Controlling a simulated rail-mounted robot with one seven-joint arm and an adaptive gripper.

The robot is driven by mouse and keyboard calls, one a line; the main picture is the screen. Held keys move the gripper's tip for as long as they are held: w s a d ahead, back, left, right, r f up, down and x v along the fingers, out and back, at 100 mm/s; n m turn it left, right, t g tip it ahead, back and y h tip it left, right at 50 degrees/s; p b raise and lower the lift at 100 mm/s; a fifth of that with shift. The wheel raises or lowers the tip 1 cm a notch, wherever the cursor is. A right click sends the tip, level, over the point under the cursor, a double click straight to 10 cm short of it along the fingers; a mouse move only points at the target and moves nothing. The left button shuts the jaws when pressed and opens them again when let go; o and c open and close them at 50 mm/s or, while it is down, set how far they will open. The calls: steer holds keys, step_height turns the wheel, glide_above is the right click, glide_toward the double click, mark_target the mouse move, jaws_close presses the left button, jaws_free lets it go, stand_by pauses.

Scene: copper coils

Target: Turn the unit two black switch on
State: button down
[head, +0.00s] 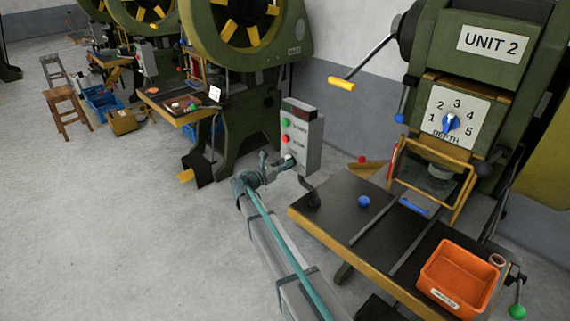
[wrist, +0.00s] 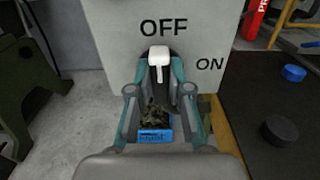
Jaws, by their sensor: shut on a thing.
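The unit two control box (head: 303,138) stands left of the UNIT 2 press, with a green and a red button on its face. In the wrist view its grey face (wrist: 112,45) carries the words OFF above and ON to the right of a switch. The switch (wrist: 158,56) shows a white lever over a dark mount and sits below OFF, left of ON; it looks white, not black. My gripper (wrist: 160,66) is shut on the switch lever, one fingertip on each side. In the head view my gripper (head: 280,165) is at the box's lower front, hiding part of the switch.
The press table (head: 350,238) is close on the right, with a black puck (head: 313,200), a blue puck (head: 364,201) and an orange bin (head: 458,278). A green press (head: 245,110) stands behind. Floor to the left is clear.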

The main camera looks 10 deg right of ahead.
steer(key=shift+f+m+b, duration=0.15)
steer(key=shift+m+b, duration=0.25)
steer(key=shift+b, duration=0.1)
steer(key=m+b, duration=0.5)
steer(key=b, duration=0.1)
steer(key=m+b, duration=1.2)
steer(key=shift+s+d+f, duration=0.25)
steer(key=shift+s+f, duration=0.1)
steer(key=shift+r+m+b, duration=0.1)
steer(key=shift+m+b, duration=0.2)
steer(key=c, duration=1.1)
jaws_free()
steer(key=v, duration=1.2)
